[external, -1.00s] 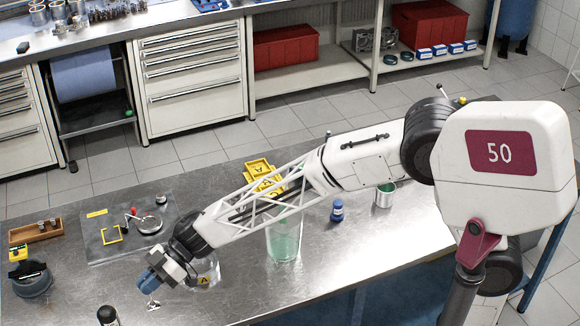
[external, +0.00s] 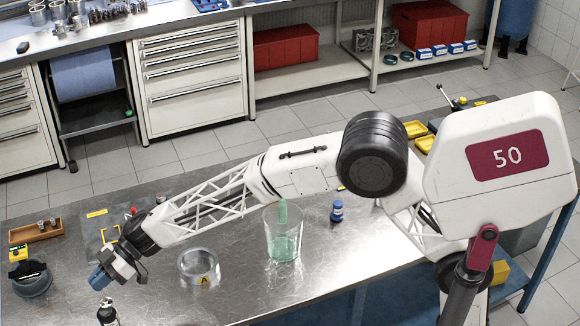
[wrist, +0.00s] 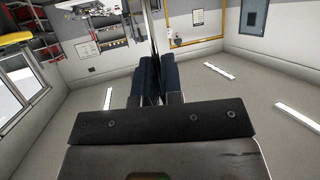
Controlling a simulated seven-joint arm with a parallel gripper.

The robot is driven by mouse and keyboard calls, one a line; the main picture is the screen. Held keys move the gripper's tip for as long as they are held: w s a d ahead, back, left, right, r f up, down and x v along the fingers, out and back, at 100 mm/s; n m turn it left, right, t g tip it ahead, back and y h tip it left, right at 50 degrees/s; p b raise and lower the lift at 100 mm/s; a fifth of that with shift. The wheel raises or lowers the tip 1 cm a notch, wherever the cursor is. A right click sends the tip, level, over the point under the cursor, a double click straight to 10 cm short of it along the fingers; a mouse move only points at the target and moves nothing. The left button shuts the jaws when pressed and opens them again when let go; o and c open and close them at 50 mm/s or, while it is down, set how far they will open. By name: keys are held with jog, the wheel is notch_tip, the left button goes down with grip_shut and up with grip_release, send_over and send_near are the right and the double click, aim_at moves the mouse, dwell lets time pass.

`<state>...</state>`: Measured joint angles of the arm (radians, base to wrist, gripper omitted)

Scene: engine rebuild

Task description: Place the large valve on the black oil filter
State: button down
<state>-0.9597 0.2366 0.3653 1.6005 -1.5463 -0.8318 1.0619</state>
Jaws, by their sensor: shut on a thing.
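My gripper (external: 97,281) is low at the front left of the metal bench, its blue fingers pointing down and left. In the wrist view, the fingers (wrist: 151,80) are shut around a thin upright shaft, the stem of the large valve (wrist: 154,30). A dark upright cylinder with a pale top, which looks like the black oil filter (external: 108,316), stands at the bottom edge, partly cut off. My fingertips are just above and left of it in the external view. The valve's head is hard to make out; whether it touches the filter I cannot tell.
A dark round container (external: 33,284) stands at the left, and a wooden tray (external: 22,237) with small metal parts lies behind it. A clear ring-shaped dish (external: 198,268), a glass beaker (external: 284,235) and a blue bottle (external: 337,211) stand to the right.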

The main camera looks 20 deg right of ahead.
aim_at(101, 300)
jog(key=shift+w+a, duration=0.4)
jog(key=shift+a, duration=0.3)
jog(key=shift+f, duration=0.1)
jog(key=shift+f, duration=1.7)
jog(key=shift+f, duration=0.1)
jog(key=c, duration=1.3)
grip_release()
jog(key=v, duration=1.2)
